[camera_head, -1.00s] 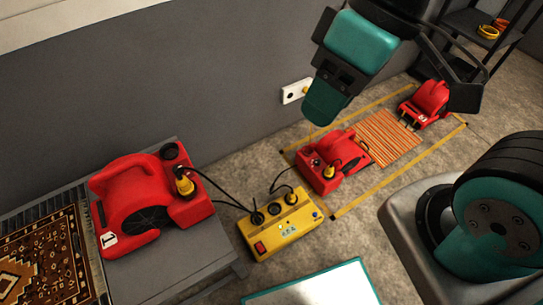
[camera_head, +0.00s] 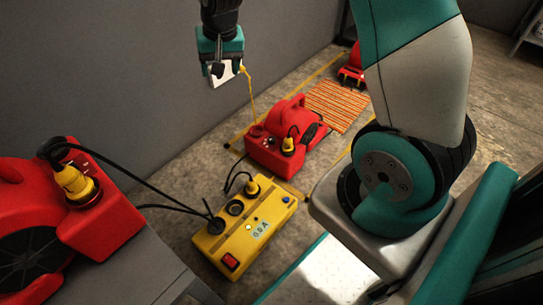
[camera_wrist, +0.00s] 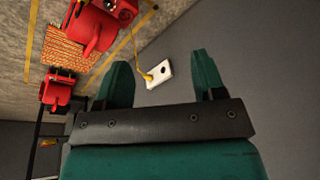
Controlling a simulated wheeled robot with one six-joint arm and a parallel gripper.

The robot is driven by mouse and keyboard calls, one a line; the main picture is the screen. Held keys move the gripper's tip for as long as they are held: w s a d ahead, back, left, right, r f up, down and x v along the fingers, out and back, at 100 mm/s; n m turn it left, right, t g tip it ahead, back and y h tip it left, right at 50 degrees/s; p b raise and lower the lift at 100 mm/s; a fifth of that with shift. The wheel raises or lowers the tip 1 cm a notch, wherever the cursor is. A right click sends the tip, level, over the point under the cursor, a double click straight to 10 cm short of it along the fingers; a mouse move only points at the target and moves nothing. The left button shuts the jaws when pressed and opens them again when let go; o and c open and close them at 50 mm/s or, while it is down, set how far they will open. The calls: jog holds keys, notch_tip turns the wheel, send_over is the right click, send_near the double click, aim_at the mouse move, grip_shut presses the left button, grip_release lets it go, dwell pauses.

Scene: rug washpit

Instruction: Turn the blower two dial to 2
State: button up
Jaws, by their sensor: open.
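Blower two appears to be the middle red blower (camera_head: 290,125), on the floor inside a yellow taped outline, beside a striped orange rug. A yellow plug (camera_head: 288,146) sits in its front panel. A small dark round part, possibly its dial (camera_head: 257,131), shows at its left end; its setting is too small to read. My gripper (camera_head: 220,70) is open and empty, up by the grey wall in front of the white wall socket, left of and above this blower. In the wrist view my two fingers (camera_wrist: 162,80) are apart, with red blowers beyond at upper left.
A red blower (camera_head: 110,225) with a yellow plug stands on a grey table at left. A yellow power box (camera_head: 240,228) with black cables sits on the floor between. A third red blower (camera_head: 352,72) stands farther back. A yellow cord (camera_head: 250,95) hangs from the socket.

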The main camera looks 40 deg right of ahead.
jog(key=w+d+f+m+h+b, duration=0.15)
jog(key=d+f+b, duration=0.35)
jog(key=f, duration=0.6)
jog(key=w+d+f+m+h+b, duration=0.1)
jog(key=w+d+f+m+b, duration=0.2)
jog(key=d+f+b, duration=0.5)
jog(key=m+h+b, duration=0.2)
jog(key=b, duration=0.1)
send_near(272, 139)
jog(key=shift+y, duration=0.25)
jog(key=b+x, duration=0.9)
jog(key=b, duration=0.1)
jog(key=shift+w+d+f, duration=0.1)
jog(key=shift+d, duration=0.1)
jog(key=shift+c, duration=0.4)
jog(key=c, duration=0.8)
